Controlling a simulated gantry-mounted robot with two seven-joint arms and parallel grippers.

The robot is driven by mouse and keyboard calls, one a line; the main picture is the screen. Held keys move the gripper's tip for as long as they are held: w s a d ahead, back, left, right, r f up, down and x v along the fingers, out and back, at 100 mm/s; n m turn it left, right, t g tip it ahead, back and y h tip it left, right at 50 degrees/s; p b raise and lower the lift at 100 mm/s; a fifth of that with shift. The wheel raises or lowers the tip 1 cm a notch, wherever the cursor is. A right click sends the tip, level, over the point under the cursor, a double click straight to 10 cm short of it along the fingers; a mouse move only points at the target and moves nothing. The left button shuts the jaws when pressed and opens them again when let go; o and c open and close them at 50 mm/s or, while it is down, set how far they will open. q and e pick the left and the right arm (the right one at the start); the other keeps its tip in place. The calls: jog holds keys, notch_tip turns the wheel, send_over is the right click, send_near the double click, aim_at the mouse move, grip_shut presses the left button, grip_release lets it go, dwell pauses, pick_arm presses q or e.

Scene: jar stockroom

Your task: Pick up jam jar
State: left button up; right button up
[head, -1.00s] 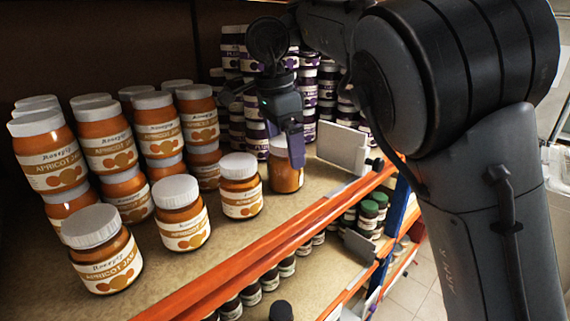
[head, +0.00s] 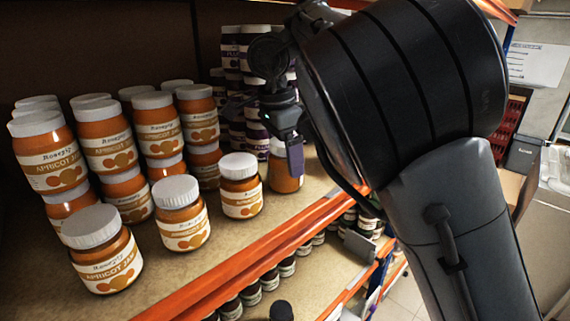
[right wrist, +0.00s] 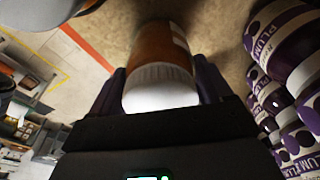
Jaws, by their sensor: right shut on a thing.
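An apricot jam jar (head: 284,172) with orange contents and a white lid stands at the right end of the front row on the shelf. My right gripper (head: 284,150) comes down over it from behind and above. In the right wrist view the same jar (right wrist: 165,62) sits between the two purple fingers of my right gripper (right wrist: 160,85), which is shut on it. The jar's base and part of its label are hidden. More apricot jam jars (head: 240,190) stand in rows and stacks to its left. My left gripper is not in view.
Purple-labelled plum jars (head: 232,60) stand stacked behind and beside the gripper; they also show close in the right wrist view (right wrist: 285,50). The orange shelf edge (head: 270,247) runs along the front. Dark jars (head: 250,294) fill the shelf below. Bare board lies before the front row.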

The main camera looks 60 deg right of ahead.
jog(key=c, duration=0.5)
jog(key=shift+o, duration=0.2)
jog(key=shift+r, duration=0.1)
jog(key=shift+r, duration=4.95)
